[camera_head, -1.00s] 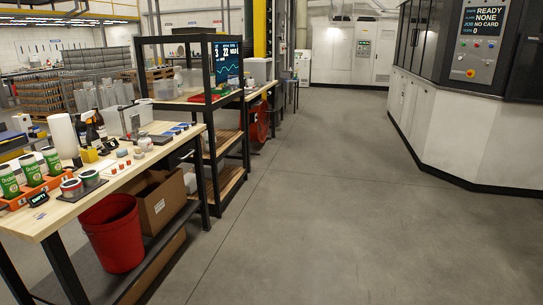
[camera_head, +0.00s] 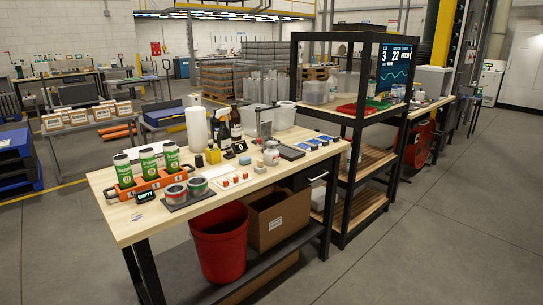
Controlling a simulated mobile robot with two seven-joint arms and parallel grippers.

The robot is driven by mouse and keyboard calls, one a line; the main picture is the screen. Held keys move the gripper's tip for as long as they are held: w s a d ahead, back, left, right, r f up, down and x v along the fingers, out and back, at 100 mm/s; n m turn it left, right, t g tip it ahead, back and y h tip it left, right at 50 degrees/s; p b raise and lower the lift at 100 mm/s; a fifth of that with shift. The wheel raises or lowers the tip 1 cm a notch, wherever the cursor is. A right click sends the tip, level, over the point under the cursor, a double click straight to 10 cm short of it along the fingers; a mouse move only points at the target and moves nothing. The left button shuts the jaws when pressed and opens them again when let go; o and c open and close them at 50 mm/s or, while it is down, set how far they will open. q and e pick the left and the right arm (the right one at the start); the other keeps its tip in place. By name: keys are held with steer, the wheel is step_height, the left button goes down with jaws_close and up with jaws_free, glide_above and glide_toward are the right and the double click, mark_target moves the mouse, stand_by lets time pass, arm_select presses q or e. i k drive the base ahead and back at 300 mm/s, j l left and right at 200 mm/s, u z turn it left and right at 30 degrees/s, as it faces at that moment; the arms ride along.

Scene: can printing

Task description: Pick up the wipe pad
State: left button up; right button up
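A wooden workbench (camera_head: 126,222) stands left of centre in the head view, with many small items on it. I cannot tell for sure which item is the wipe pad. Small orange pieces (camera_head: 238,179) lie on a pale sheet near the front edge. Neither of my grippers is in view.
Green-and-white cans (camera_head: 148,164) stand in an orange holder at the bench's left end. A white roll (camera_head: 196,129) and dark spray bottles (camera_head: 236,122) stand at the back. A red bin (camera_head: 219,245) is underneath. A black shelf rack (camera_head: 359,130) adjoins; floor to the right is clear.

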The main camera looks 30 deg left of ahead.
mark_target(243, 161)
steer(key=i+u, duration=0.3)
steer(key=i, duration=0.3)
steer(key=i+l+u, duration=0.3)
steer(key=i, duration=0.3)
steer(key=i+l+u, duration=0.15)
steer(key=i+u, duration=0.3)
steer(key=i+l+u, duration=0.25)
steer(key=u, duration=0.25)
